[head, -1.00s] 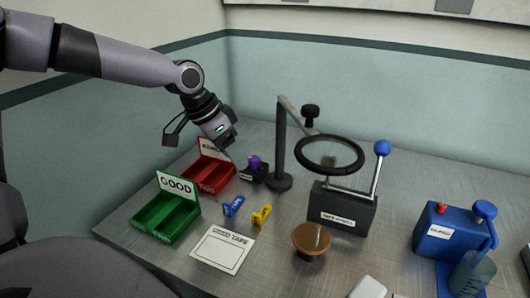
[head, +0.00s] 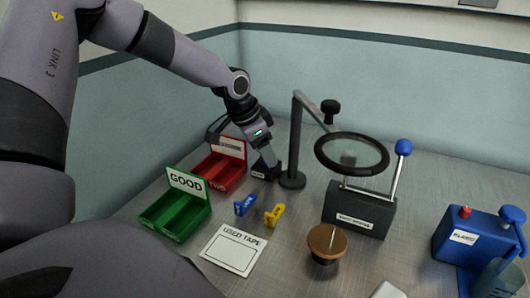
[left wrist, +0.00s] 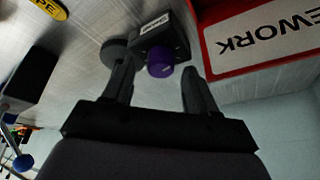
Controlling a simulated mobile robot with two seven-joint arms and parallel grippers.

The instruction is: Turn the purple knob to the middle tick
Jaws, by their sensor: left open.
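The purple knob (left wrist: 160,69) sits on a small black block with a white label (left wrist: 168,38) in the left wrist view. My left gripper (left wrist: 157,80) is open, with one finger on each side of the knob in that view. I cannot tell whether the fingers touch it. In the head view my left gripper (head: 271,170) is down at the black block (head: 258,174), and it hides the knob. No ticks can be made out. My right gripper is not in view.
A red bin (head: 225,178) stands close to the left of the block, its REWORK sign (left wrist: 262,40) near one finger. A magnifier stand (head: 293,179) is close on the right. Blue (head: 244,205) and yellow (head: 274,215) clips and a green bin (head: 170,218) are nearer.

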